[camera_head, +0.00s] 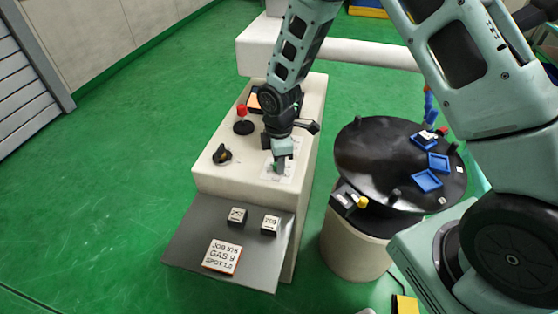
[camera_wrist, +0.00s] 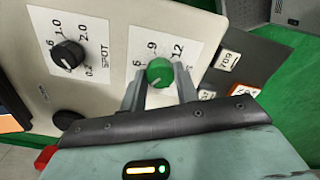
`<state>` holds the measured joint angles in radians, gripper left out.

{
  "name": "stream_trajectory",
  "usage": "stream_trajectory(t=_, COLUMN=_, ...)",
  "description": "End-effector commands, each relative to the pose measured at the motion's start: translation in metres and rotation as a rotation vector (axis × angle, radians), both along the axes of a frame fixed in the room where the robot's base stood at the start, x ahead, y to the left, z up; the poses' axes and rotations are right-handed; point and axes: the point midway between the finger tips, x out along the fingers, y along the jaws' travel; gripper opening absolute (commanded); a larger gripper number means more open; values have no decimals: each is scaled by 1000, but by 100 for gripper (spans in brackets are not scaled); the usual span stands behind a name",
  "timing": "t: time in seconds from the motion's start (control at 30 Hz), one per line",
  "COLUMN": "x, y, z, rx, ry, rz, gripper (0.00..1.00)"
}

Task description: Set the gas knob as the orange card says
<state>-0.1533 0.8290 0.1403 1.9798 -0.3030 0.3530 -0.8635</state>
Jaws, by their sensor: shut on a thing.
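The gas knob (camera_wrist: 159,71) is round and green, on a white dial plate marked 6, 9 and 12. My gripper (camera_wrist: 160,84) is shut on it, one finger on each side, in the wrist view. Its pointer direction is not clear to me. In the head view my gripper (camera_head: 281,167) reaches down onto the plate and hides the knob. The orange-edged card (camera_head: 222,257) lies on the grey shelf and reads JOB 978, GAS 9, SPOT 1.0. Part of it also shows in the wrist view (camera_wrist: 243,90).
A black spot knob (camera_wrist: 68,54) sits on a neighbouring dial plate. A red-topped lever (camera_head: 242,112) and a black knob with a yellow mark (camera_head: 222,154) stand left of my gripper. Two small number blocks (camera_head: 237,216) (camera_head: 270,224) sit on the shelf. A black round table (camera_head: 375,160) stands right.

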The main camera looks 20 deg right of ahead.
Motion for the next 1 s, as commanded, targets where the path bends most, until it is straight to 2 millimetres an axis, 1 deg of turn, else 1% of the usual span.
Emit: stream_trajectory(t=1.0, x=1, y=1, z=1, rx=2, ry=-3, rz=-965, gripper=8)
